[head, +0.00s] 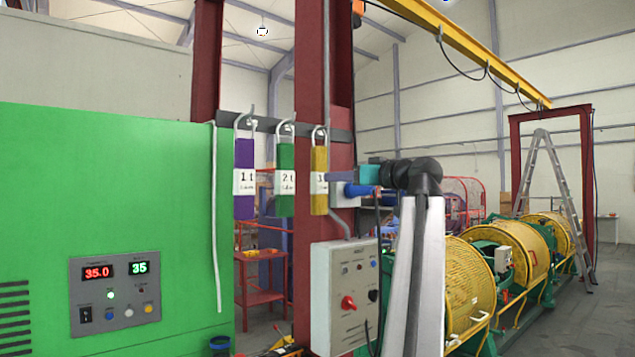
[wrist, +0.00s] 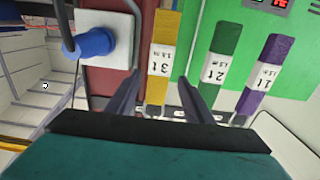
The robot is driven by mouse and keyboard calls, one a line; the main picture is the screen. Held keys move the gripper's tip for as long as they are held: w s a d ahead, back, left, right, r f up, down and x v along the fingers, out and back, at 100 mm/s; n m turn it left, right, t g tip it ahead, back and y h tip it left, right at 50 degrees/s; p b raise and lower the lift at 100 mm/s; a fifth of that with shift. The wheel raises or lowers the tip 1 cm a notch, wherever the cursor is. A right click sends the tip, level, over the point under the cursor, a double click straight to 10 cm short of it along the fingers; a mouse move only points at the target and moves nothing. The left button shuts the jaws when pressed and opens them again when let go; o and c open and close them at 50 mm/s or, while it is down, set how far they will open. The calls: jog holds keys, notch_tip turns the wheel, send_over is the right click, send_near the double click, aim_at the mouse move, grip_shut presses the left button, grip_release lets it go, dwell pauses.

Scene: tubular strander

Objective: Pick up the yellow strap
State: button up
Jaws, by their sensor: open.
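The yellow strap (head: 319,160) hangs by its loop from a dark rail on the red column, the rightmost of three straps. In the wrist view, which is upside down, the yellow strap (wrist: 157,88) carries a white label reading 3t. My gripper (wrist: 160,77) is open there, with one finger to each side of the yellow strap in the picture. I cannot tell how deep the strap is between the fingers. In the head view my gripper (head: 336,177) is close to the strap's right side, and its fingertips are hard to make out.
A green strap (head: 285,165) and a purple strap (head: 244,165) hang to the left on the same rail (head: 265,124). The red column (head: 310,80) stands behind. A grey control box (head: 345,295) is below, and a blue plug (wrist: 93,43) shows beside the strap.

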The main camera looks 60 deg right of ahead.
aim_at(322, 178)
jog(key=shift+w, duration=0.15)
jog(key=shift+p+x, duration=1.35)
jog(key=shift+x, duration=2.85)
jog(key=shift+w, duration=0.1)
jog(key=shift+w+d+r+p, duration=0.2)
jog(key=shift+w+d+p, duration=0.1)
jog(key=shift+w+p, duration=0.35)
jog(key=p+x, duration=0.1)
jog(key=x, duration=0.2)
jog(key=shift+w+d+f+p, duration=0.1)
jog(key=shift+w+p, duration=0.2)
jog(key=shift+p, duration=0.05)
jog(key=shift+c, duration=0.2)
jog(key=c, duration=1)
